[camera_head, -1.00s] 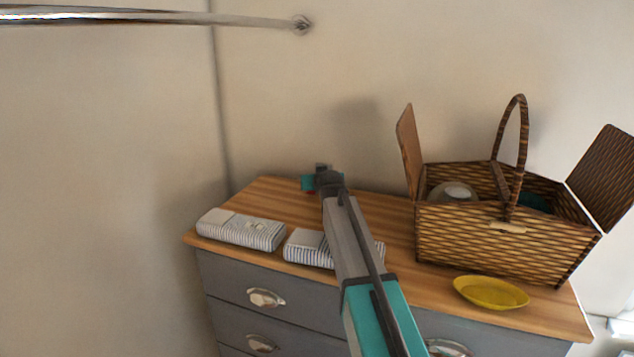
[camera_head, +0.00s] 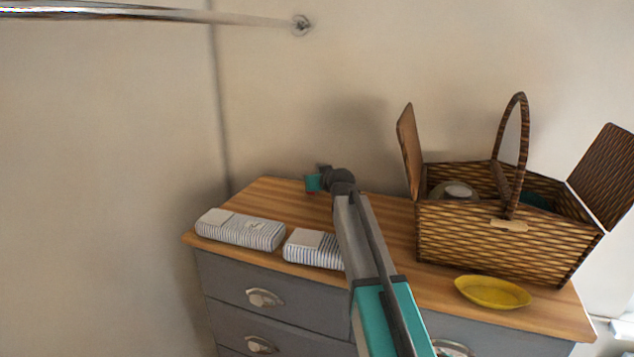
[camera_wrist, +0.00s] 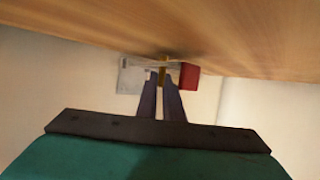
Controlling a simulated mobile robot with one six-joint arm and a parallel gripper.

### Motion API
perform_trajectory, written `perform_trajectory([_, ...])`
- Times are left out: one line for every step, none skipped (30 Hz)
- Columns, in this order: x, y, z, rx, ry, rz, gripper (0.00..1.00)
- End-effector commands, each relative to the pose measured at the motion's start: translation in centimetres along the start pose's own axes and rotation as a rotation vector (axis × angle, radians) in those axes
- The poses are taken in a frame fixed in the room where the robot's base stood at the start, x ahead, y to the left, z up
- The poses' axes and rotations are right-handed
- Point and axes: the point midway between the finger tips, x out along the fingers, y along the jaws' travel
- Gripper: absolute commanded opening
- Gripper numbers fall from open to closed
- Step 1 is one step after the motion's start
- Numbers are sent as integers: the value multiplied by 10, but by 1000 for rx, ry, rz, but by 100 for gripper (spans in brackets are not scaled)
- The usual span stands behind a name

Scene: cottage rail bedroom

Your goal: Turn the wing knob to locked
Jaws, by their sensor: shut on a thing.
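In the wrist view, a small fitting with a white plate (camera_wrist: 130,78) on the left and a red block (camera_wrist: 189,77) on the right sits just beyond my fingertips. A narrow brass-coloured wing knob (camera_wrist: 163,66) stands between them. My gripper (camera_wrist: 161,77) has its two dark fingers close together, shut on the knob. The fingertips cover part of the knob, so its exact angle is hard to tell. In the head view, my arm reaches over the dresser to its back edge, and the knob and fingers are hidden there.
The wooden dresser top (camera_head: 385,222) bears two striped folded cloths (camera_head: 240,230), (camera_head: 313,249), an open wicker basket (camera_head: 490,240) with raised lids, and a yellow dish (camera_head: 492,292). The wall (camera_head: 370,70) stands close behind. A metal rail (camera_head: 150,16) crosses the upper left.

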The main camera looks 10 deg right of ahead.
Motion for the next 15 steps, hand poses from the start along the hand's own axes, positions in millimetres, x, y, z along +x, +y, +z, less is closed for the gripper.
perform_trajectory([0,0,2,-1,-5,0,0])
perform_trajectory([0,0,2,0,-5,0,12])
perform_trajectory([0,0,2,0,-4,0,19])
perform_trajectory([0,0,2,0,-4,0,24])
perform_trajectory([0,0,2,0,-4,0,26])
perform_trajectory([0,0,2,0,-4,0,26])
perform_trajectory([0,0,2,0,-4,0,26])
perform_trajectory([0,0,1,0,-4,0,26])
perform_trajectory([0,0,1,0,-3,-1,26])
perform_trajectory([0,0,1,0,-3,-1,26])
perform_trajectory([0,0,1,0,-3,-1,26])
perform_trajectory([0,0,1,0,-3,-1,26])
perform_trajectory([0,0,2,0,-3,-1,26])
perform_trajectory([-1,0,2,0,-3,-1,26])
perform_trajectory([-1,-1,2,0,-3,-1,26])
